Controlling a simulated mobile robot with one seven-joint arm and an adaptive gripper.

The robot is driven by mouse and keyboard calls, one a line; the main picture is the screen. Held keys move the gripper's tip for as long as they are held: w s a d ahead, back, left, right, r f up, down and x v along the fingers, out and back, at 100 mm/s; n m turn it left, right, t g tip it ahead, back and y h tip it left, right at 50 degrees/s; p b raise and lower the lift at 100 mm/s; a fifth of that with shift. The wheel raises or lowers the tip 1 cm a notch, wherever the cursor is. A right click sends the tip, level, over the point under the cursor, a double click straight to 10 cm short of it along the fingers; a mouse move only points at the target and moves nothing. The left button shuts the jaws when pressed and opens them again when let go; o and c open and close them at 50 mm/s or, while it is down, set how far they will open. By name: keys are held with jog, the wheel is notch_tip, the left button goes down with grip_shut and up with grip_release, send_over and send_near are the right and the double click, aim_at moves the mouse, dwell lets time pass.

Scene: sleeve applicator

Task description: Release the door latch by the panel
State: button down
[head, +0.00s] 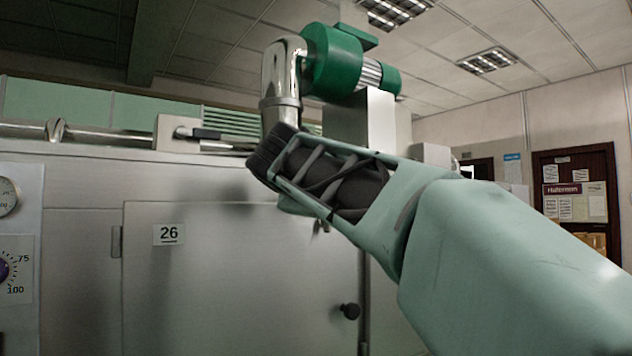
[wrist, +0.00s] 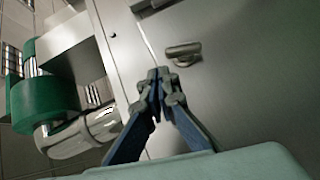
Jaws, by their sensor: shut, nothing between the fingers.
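A grey metal door (head: 235,265) with a "26" label fills the middle of the head view. A dark round knob (head: 350,310) sits low near its right edge. In the wrist view, a small metal latch-like fitting (wrist: 183,52) with a rounded loop stands on the grey metal face. My gripper (wrist: 160,74) is shut and empty, its tips just left of and below this fitting in that picture. I cannot tell whether they touch it. The fingers do not show in the head view, where my arm covers the door's upper right part.
A gauge panel (head: 15,205) with a purple dial is at the far left. A green motor (head: 335,58) and a shiny pipe elbow (head: 284,72) rise above the cabinet; the motor also shows in the wrist view (wrist: 45,92). A horizontal pipe (head: 95,131) runs along the top.

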notch_tip(320, 180, up, 5)
jog(key=shift+f, duration=0.2)
dwell(0.6)
